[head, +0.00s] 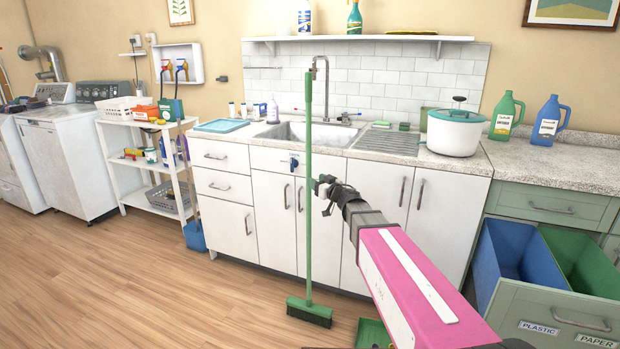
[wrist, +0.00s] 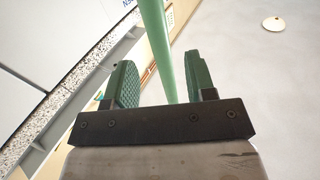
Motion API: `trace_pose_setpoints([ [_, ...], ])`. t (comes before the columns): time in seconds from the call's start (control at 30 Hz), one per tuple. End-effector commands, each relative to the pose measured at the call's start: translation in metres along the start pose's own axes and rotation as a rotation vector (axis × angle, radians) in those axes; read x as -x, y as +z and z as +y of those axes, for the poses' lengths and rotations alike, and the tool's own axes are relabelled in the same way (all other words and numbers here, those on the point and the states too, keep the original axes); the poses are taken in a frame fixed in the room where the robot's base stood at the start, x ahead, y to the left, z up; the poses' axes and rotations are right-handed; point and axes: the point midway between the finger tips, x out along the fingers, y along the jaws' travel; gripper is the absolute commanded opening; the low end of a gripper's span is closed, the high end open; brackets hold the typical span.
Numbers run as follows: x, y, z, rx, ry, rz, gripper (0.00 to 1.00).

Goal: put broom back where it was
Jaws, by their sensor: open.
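The green broom (head: 308,200) stands upright in front of the white sink cabinet, its dark-bristled head (head: 309,312) low at the wood floor. Whether the bristles touch the floor is hard to tell. My gripper (head: 322,187) is at the middle of the handle, reaching in from the lower right. In the wrist view, the green handle (wrist: 163,45) passes between the two green finger pads of my open gripper (wrist: 160,82), closer to the right pad. A gap shows beside the left pad.
A green dustpan (head: 372,333) lies on the floor at lower right, partly hidden by my arm. The sink counter (head: 470,163) holds a white pot (head: 455,132). Blue (head: 505,255) and green bins (head: 580,262) stand right. A white shelf rack (head: 125,165) stands left. Floor at left is clear.

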Motion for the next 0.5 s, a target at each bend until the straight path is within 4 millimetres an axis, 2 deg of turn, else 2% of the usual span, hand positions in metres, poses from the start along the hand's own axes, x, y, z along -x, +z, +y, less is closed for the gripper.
trace_pose_setpoints([
  [0.03,0.015,-0.001,-0.001,0.0,0.002,-0.001,0.5],
  [0.2,0.039,0.0,-0.001,-0.001,0.001,-0.001,0.5],
  [0.4,0.047,0.001,0.002,0.0,0.01,-0.001,0.5],
  [0.5,0.051,0.004,0.01,0.003,0.063,-0.007,0.5],
])
